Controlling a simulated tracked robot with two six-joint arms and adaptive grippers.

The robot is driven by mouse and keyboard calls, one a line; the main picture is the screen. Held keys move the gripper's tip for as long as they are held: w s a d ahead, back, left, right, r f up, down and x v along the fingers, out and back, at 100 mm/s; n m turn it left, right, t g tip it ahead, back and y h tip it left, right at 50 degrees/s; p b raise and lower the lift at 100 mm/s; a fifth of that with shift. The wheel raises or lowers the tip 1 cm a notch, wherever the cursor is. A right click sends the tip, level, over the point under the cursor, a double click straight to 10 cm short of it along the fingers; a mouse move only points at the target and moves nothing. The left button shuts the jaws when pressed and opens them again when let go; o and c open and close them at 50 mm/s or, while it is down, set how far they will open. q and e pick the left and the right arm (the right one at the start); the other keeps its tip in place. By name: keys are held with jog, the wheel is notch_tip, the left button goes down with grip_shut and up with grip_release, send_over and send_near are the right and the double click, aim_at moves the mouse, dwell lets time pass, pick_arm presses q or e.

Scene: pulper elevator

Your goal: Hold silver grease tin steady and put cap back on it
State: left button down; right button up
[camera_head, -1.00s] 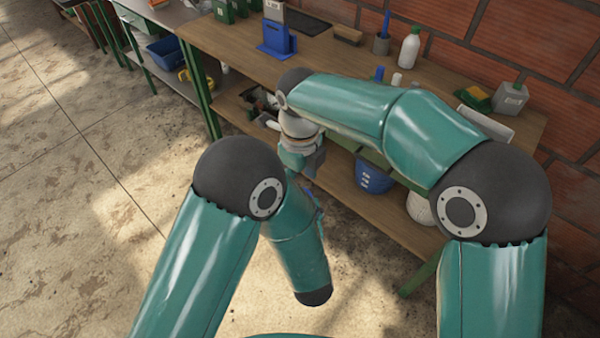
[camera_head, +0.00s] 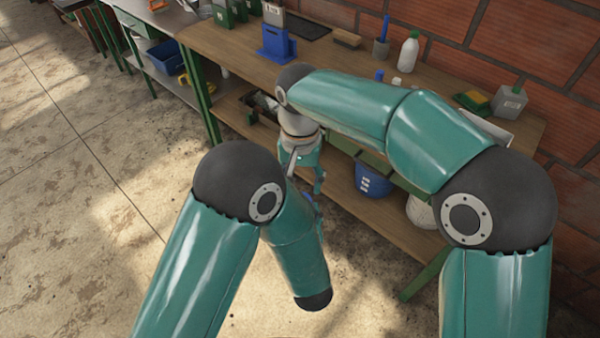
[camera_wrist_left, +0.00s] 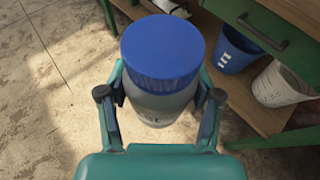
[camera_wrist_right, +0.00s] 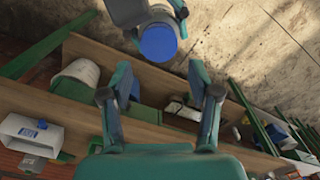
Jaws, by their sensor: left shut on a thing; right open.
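The silver grease tin (camera_wrist_left: 160,103) stands between the fingers of my left gripper (camera_wrist_left: 160,100), which is shut on its body. The blue cap (camera_wrist_left: 162,48) sits on top of the tin; whether it is fully tightened I cannot tell. The right wrist view shows the cap (camera_wrist_right: 158,42) beyond the fingertips of my right gripper (camera_wrist_right: 160,70), roughly in line with the gap between them. My right gripper is open and empty, apart from the cap. In the head view my right gripper (camera_head: 306,176) hangs below its wrist; my left arm hides most of the tin and left gripper.
A wooden workbench (camera_head: 330,65) with a lower shelf stands behind. A white bottle (camera_head: 408,52) and a blue holder (camera_head: 276,45) stand on top. A blue bucket (camera_head: 373,177) and a white basket (camera_head: 421,211) are on the shelf. The floor at left is clear.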

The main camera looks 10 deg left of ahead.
jog(key=n, duration=0.6)
jog(key=shift+r+n, duration=0.25)
jog(key=shift+n, duration=0.15)
jog(key=n, duration=0.6)
jog(key=shift+r, duration=0.2)
jog(key=n, duration=0.6)
jog(key=shift+r+n, duration=0.25)
jog(key=shift+n, duration=0.05)
jog(key=n, duration=0.6)
jog(key=shift+r, duration=0.15)
jog(key=shift+f, duration=4.05)
jog(key=shift+c, duration=0.3)
